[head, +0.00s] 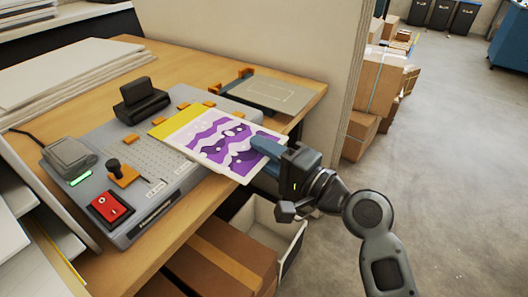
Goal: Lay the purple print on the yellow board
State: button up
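The purple print (226,148), a white-edged sheet with purple wavy bands and pale dots, lies over the flat bed of the laminator (150,165). A strip of the yellow board (175,122) shows past the print's far left edge. The rest of the board is hidden under the print. I cannot tell whether the two are touching. My gripper (262,150), with blue fingers, reaches in from the right and is shut on the print's near right edge. One finger is above the sheet and part of the other shows below.
A black roller block (142,100), several orange stops, a lever (122,172) and a red switch (110,208) stand on the laminator. A grey plate (272,93) lies behind, beside an upright panel (300,50). An open white box (266,218) is below the table edge.

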jog(key=shift+o, duration=0.2)
jog(key=b+v, duration=0.1)
jog(key=v, duration=0.6)
jog(key=shift+s+d, duration=0.25)
jog(key=shift+s, duration=0.05)
jog(key=s+d+f+n+t+h, duration=0.1)
jog(key=s+d+f+h, duration=0.45)
jog(key=s, duration=0.25)
jog(key=s+d+f+n+h, duration=0.1)
jog(key=s+d+f+h, duration=0.3)
jog(key=s+d+f, duration=0.3)
jog(key=s+r+n+h, duration=0.1)
jog(key=s+r+n, duration=0.2)
jog(key=s, duration=0.7)
jog(key=s+r+n+h, duration=0.2)
jog(key=s+r+n, duration=0.2)
jog(key=s, duration=0.6)
jog(key=shift+s+t, duration=0.4)
